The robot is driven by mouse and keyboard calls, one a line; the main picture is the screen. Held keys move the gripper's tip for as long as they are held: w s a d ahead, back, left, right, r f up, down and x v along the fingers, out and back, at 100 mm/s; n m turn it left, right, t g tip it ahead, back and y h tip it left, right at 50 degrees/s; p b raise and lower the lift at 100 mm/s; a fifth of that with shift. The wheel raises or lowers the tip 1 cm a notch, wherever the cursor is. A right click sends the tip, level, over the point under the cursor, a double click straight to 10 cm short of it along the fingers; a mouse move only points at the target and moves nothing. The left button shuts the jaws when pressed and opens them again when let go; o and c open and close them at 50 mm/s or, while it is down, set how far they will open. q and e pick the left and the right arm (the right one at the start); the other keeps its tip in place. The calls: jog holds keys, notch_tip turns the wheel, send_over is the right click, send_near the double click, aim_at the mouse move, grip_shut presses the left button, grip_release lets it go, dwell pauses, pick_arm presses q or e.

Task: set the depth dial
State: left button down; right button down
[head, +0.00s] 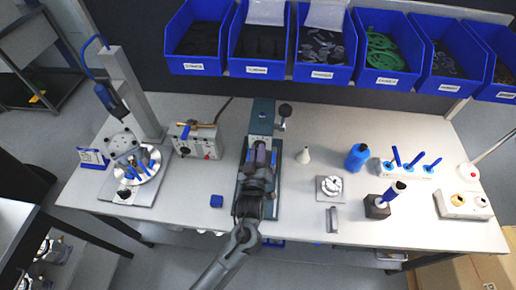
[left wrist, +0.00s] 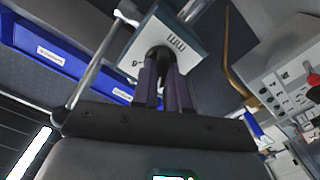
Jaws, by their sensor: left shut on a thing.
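The depth dial is a dark round knob (left wrist: 159,52) on a pale scale plate (left wrist: 176,36) with "mm" and a number printed on it, in the left wrist view. The plate is on the front of the teal bench machine (head: 262,116) at the middle of the table. My left gripper (head: 261,150) reaches the machine's front in the head view. Its two purplish-grey fingers (left wrist: 165,78) are shut on the knob, and they and the gripper hide much of it. The dial's pointer or exact setting cannot be read. My right gripper is not in view.
A lever with a black ball (head: 285,110) stands at the machine's right. A grey control box (head: 197,141) and a drill stand (head: 133,95) are to the left. A white cone (head: 303,155) and blue bottle (head: 357,157) are to the right. Blue bins (head: 258,69) hang behind.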

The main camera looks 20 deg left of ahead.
pick_arm(q)
jog(key=shift+d+m+p, duration=0.1)
jog(key=shift+m+p, duration=3)
jog(key=shift+m, duration=1.1)
jog(key=c, duration=1.1)
grip_release()
jog(key=shift+c, duration=0.2)
jog(key=v, duration=1)
jog(key=shift+s+b, duration=0.35)
jog(key=shift+b, duration=0.05)
